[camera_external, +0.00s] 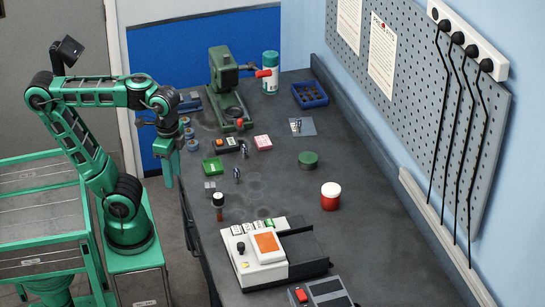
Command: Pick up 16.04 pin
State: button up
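Small metallic pin-like pieces are on the dark bench (275,185). One piece (237,175) stands near the green box, another (244,149) is beside the black block, and a third (298,126) lies on a pale sheet. No size label is legible, so I cannot tell which is the 16.04 pin. My gripper (170,180) hangs pointing down at the bench's left edge, apart from all of these pieces. Its fingers are too small and edge-on to show whether they are open or shut.
A green press (222,75) stands at the back. A green box (212,167), black-handled tool (218,204), green round pad (308,159) and red-and-white jar (330,198) stand around the middle. A white device (243,262) fills the front. The bench right of the jar is clear.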

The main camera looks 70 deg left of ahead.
jog(key=w+f+m, duration=0.2)
jog(key=w+f, duration=0.2)
jog(key=w, duration=0.6)
notch_tip(320, 180, up, 4)
jog(key=m+t+y, duration=0.4)
jog(key=m+y, duration=0.5)
jog(key=y, duration=0.3)
send_over(236, 172)
jog(key=shift+g, duration=0.3)
notch_tip(236, 172, down, 17)
jog(key=shift+f, duration=0.15)
jog(key=shift+f+x, duration=0.15)
jog(key=shift+x, duration=1.25)
jog(key=shift+f+x, duration=0.15)
jog(key=shift+x, duration=1.2)
jog(key=shift+d, duration=0.2)
grip_shut()
